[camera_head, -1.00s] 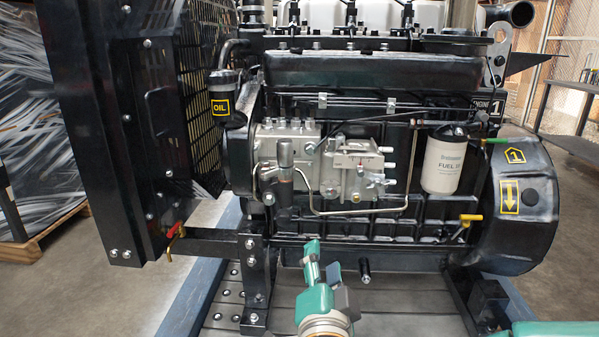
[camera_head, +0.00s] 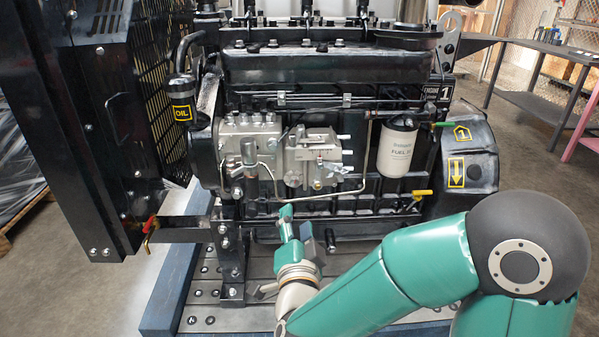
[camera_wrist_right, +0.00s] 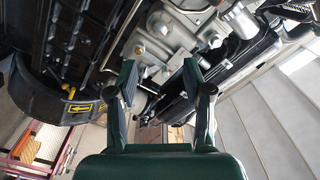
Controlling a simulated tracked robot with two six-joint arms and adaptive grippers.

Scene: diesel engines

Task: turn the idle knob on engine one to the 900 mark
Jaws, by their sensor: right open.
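Engine one (camera_head: 330,70) stands in front of me, black, with a "1" label at its upper right. A silver fuel pump (camera_head: 310,160) is bolted to its side, with several small fittings and levers. I cannot make out the idle knob or its marks. My right gripper (camera_head: 297,224) is below the pump, pointing up toward the engine, with its fingers apart. In the right wrist view the open, empty fingers (camera_wrist_right: 160,78) point at the pump's silver body (camera_wrist_right: 165,42), apart from it. My left gripper is not in view.
A white fuel filter (camera_head: 397,150) hangs right of the pump. A yellow-handled valve (camera_head: 420,195) is below it. A red-handled valve (camera_head: 150,226) sticks out at lower left. The black radiator frame (camera_head: 80,130) stands on the left. A dark bench (camera_head: 545,90) is at the back right.

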